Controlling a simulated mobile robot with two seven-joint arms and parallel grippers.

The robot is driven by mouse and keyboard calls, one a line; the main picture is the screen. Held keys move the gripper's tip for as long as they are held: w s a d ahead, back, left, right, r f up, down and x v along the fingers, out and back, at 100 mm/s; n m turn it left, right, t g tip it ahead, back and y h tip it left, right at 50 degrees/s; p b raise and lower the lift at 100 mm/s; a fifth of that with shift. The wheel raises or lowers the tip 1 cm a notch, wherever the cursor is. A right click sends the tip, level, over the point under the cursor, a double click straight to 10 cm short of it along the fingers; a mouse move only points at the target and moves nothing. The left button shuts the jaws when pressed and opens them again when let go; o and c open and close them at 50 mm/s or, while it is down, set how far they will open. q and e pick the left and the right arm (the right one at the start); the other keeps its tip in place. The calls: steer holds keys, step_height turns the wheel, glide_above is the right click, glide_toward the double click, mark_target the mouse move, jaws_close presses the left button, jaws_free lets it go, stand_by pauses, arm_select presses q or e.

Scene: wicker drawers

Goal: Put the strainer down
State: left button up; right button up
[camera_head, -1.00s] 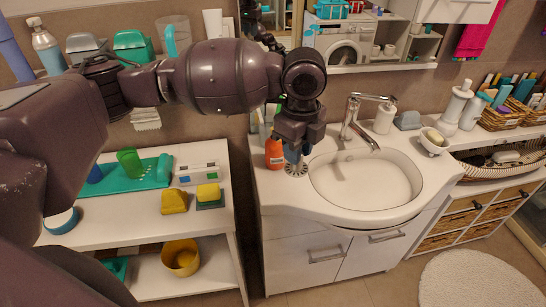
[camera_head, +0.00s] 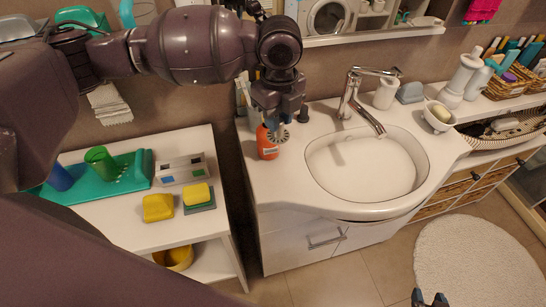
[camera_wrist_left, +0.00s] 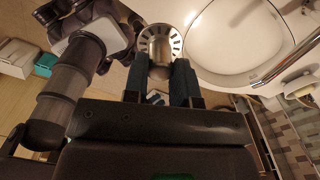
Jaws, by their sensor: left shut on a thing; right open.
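The strainer (camera_wrist_left: 160,44) is a round metal sink strainer with slots around its rim. My left gripper (camera_wrist_left: 161,78) is shut on it in the left wrist view. In the head view my left gripper (camera_head: 277,116) points down over the counter left of the basin, and the strainer (camera_head: 284,135) shows as a small grey disc beneath it, beside the orange bottle. I cannot tell whether the strainer touches the counter. My right gripper (camera_head: 430,299) is open and empty at the bottom edge of the head view, above the floor.
The orange bottle (camera_head: 266,143) stands close beside the held strainer. The white basin (camera_head: 365,165) and the faucet (camera_head: 362,100) are to the right. A soap dish (camera_head: 438,117) sits further right. Counter in front of the bottle is clear. A shelf (camera_head: 125,230) with sponges stands left.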

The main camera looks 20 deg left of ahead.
arm_select(q)
step_height(320, 180, down, 13)
steer(key=shift+f, duration=0.2)
step_height(320, 180, down, 3)
steer(key=shift+f, duration=0.3)
arm_select(e)
steer(key=shift+w+a, duration=0.1)
steer(key=shift+a, duration=0.05)
arm_select(q)
steer(key=shift+f, duration=0.15)
steer(key=o, duration=0.8)
steer(key=shift+o, duration=0.6)
arm_select(e)
steer(key=shift+w+r, duration=0.1)
steer(key=shift+w, duration=0.1)
